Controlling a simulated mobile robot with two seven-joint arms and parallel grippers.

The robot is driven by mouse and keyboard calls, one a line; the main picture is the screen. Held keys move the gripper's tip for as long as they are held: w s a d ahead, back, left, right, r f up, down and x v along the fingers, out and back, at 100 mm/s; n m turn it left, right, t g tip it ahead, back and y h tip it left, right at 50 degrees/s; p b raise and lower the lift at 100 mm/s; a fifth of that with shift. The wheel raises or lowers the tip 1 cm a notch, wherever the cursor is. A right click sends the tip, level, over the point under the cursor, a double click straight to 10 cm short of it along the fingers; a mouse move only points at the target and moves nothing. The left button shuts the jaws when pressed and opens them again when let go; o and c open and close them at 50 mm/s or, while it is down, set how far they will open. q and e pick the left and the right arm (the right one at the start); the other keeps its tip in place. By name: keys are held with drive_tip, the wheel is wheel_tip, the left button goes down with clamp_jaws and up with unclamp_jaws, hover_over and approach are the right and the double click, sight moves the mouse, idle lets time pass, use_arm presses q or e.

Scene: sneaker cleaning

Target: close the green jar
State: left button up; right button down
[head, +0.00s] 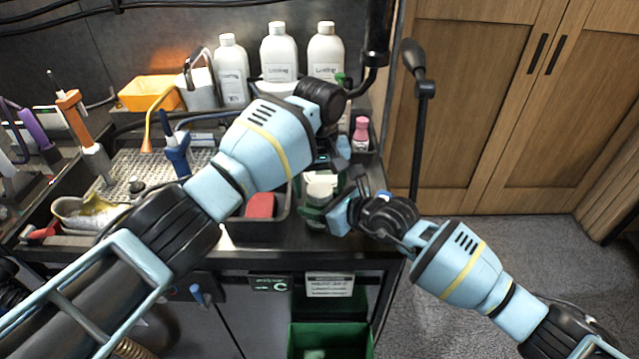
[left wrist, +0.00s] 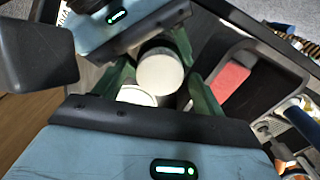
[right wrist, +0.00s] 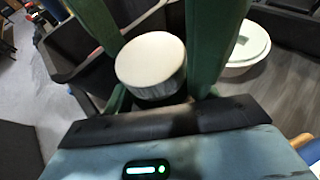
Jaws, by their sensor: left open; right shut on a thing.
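The green jar (head: 314,217) stands near the bench's front edge, with a round white top (head: 319,190) above it. Whether that top is fully seated cannot be told. My right gripper (head: 335,208) is shut on the jar from the right; its green fingers flank the jar in the right wrist view, where the white top (right wrist: 150,62) shows between them. My left gripper (left wrist: 165,85) is open, reaching down from behind, with the white top (left wrist: 160,72) between its fingers. A second white round piece (right wrist: 243,50) lies just behind the jar; it also shows in the left wrist view (left wrist: 136,95).
A red block (head: 261,205) lies in a dark tray left of the jar. A pink bottle (head: 361,133) stands behind right. Several white bottles (head: 278,52) line the back. A green bin (head: 330,340) is below the bench. My arms crowd the space around the jar.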

use_arm(q)
drive_tip(key=shift+r, duration=2.25)
drive_tip(key=shift+c, duration=0.3)
wheel_tip(320, 180, up, 2)
drive_tip(key=shift+w+r+n, duration=0.1)
drive_tip(key=shift+n, duration=0.6)
drive_tip(key=shift+r+n, duration=0.65)
drive_tip(key=shift+n, duration=0.05)
drive_tip(key=shift+f, duration=0.1)
drive_tip(key=shift+f, duration=3.95)
drive_tip(key=shift+c, duration=0.2)
